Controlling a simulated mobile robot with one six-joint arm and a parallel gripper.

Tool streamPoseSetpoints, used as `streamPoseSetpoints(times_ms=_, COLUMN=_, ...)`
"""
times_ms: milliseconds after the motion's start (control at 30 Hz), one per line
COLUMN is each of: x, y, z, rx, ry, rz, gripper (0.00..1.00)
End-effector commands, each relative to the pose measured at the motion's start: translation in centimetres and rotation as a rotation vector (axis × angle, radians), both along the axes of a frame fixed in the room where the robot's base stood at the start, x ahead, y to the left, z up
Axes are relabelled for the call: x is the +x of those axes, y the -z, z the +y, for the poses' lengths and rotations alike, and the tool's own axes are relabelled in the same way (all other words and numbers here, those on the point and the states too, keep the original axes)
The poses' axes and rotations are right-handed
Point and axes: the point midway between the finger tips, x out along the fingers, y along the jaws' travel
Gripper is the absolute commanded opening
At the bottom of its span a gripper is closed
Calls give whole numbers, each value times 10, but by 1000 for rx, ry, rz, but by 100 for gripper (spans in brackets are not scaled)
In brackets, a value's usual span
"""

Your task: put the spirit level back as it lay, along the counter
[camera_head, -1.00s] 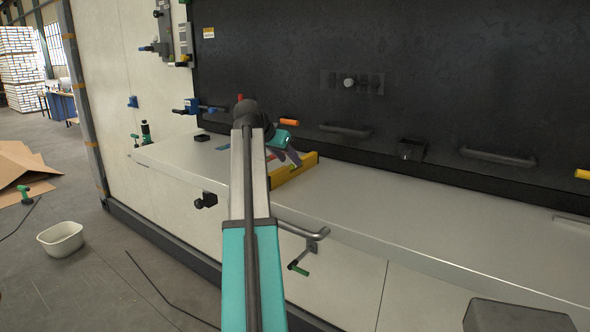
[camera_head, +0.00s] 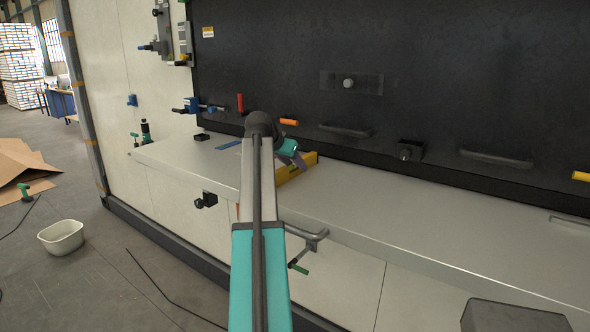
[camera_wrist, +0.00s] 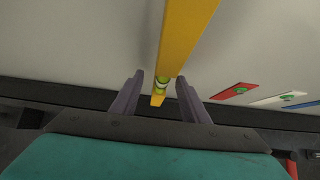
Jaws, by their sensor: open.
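The spirit level (camera_head: 298,173) is a yellow bar on the pale counter (camera_head: 400,215). It lies across the counter, from near the front edge towards the dark back wall. In the wrist view the spirit level (camera_wrist: 186,32) runs up the picture between my fingers, with a green vial near its lower end. My gripper (camera_wrist: 160,77) is open, one finger on each side of the bar, with gaps visible. In the head view my gripper (camera_head: 299,160) is at the level's far part, and my arm hides some of the counter's front edge.
Red, white and blue flat strips lie beside the level; the red strip (camera_wrist: 233,91) is nearest. The dark back wall (camera_head: 450,80) carries handles and knobs close behind the counter. A bar handle (camera_head: 305,233) juts from the front. The counter's right side is largely clear.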

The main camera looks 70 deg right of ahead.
Motion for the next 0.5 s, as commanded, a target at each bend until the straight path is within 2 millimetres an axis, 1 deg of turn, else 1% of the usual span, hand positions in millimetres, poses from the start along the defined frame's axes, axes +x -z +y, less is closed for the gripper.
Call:
streamPoseSetpoints(times_ms=300, x=0, y=0, z=0, rx=0, ry=-1, rz=1, gripper=41)
streamPoseSetpoints(times_ms=367, x=0, y=0, z=0, rx=0, ry=-1, rz=1, gripper=31)
streamPoseSetpoints(times_ms=500, x=1, y=0, z=0, rx=0, ry=-1, rz=1, gripper=8)
